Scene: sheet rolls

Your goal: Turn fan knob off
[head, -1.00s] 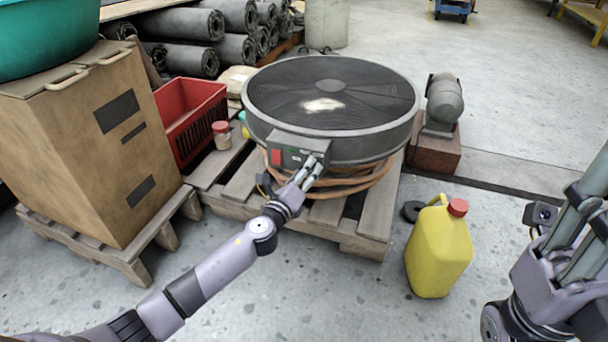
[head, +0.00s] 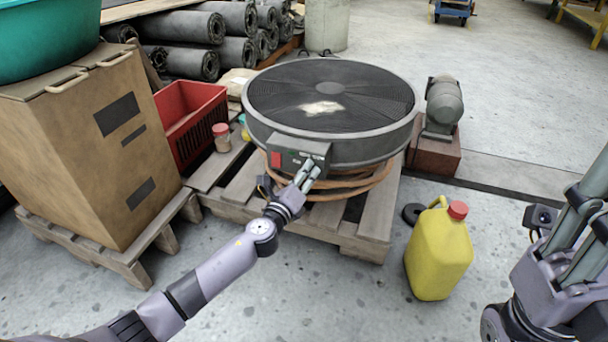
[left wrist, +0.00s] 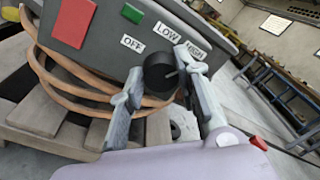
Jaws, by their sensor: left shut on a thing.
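The large round fan (head: 330,95) lies flat, grille up, with a grey control box (head: 298,150) on its near side. In the left wrist view the box face has a red patch (left wrist: 73,22), a green patch and labels OFF (left wrist: 132,43), LOW (left wrist: 167,32) and HIGH (left wrist: 196,50). The black fan knob (left wrist: 158,73) sits below these labels. My left gripper (head: 309,170) is at the box, its fingers on either side of the knob, shut on it. I cannot tell clearly which label the knob points to. My right gripper (head: 584,215) is at the right edge, away from the fan, partly cut off.
The fan rests on coiled orange hose (head: 345,186) on a wooden pallet (head: 355,235). A yellow jug (head: 438,255) stands on the floor to the right. A cardboard box (head: 105,150) and red crate (head: 190,120) are left. A motor (head: 443,104) stands behind right.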

